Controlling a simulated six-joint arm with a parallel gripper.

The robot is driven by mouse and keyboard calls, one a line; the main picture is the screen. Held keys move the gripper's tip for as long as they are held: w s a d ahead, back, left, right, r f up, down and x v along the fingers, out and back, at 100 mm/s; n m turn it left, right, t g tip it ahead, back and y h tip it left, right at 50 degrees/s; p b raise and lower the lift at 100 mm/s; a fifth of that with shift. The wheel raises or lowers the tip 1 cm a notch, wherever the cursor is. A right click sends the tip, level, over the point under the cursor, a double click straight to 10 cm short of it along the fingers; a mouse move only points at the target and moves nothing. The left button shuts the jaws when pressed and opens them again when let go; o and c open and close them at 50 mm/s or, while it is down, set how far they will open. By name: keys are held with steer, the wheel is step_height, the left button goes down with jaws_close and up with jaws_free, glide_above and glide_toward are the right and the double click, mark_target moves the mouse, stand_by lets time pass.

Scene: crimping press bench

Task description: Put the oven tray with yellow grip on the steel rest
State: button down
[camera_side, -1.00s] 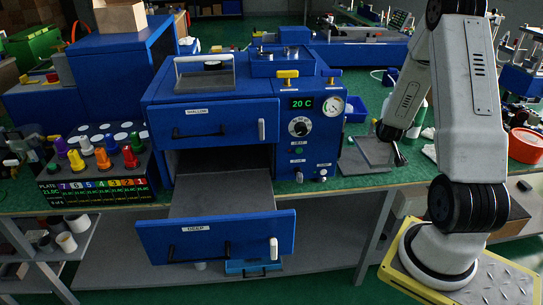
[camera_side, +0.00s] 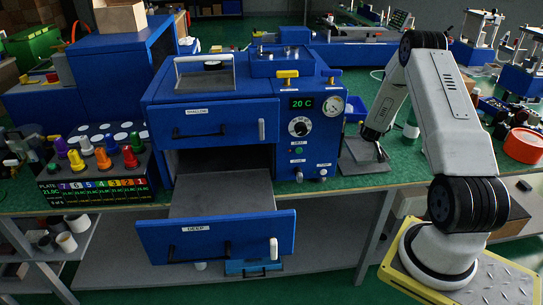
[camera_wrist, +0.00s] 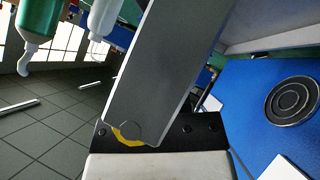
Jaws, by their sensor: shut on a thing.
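My gripper (camera_side: 383,155) points down over the bench, right of the blue oven, above a flat grey plate (camera_side: 362,167) that looks like the steel rest. It is shut; the oven tray is the likely thing held, but its outline does not stand out in the side view. In the wrist view a long grey slab (camera_wrist: 165,70) runs up from the black bracket, and I cannot tell if it is the tray or my finger. A small yellow piece (camera_wrist: 127,139) shows at its lower end. Contact between tray and rest cannot be made out.
The blue oven (camera_side: 215,122) stands to the left, its deep drawer (camera_side: 215,238) pulled out toward the front. A green bottle (camera_side: 412,126) stands close behind my gripper. A rack of coloured knobs (camera_side: 98,180) is at far left. An orange-red round container (camera_side: 524,145) lies at far right.

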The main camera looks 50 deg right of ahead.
mark_target(363, 147)
steer(key=shift+w+d+f, duration=0.3)
steer(key=shift+d+f, duration=0.05)
steer(key=shift+f, duration=0.15)
steer(key=shift+w+d+f, duration=0.3)
steer(key=shift+f, duration=0.15)
steer(key=shift+f, duration=0.1)
steer(key=shift+w+d+f, duration=0.1)
steer(key=shift+d+f, duration=0.05)
steer(key=shift+f, duration=1.55)
steer(key=shift+f, duration=0.1)
steer(key=c, duration=0.5)
jaws_free()
steer(key=shift+f, duration=0.1)
steer(key=shift+c, duration=0.2)
steer(key=shift+r, duration=0.2)
steer(key=shift+v, duration=5.95)
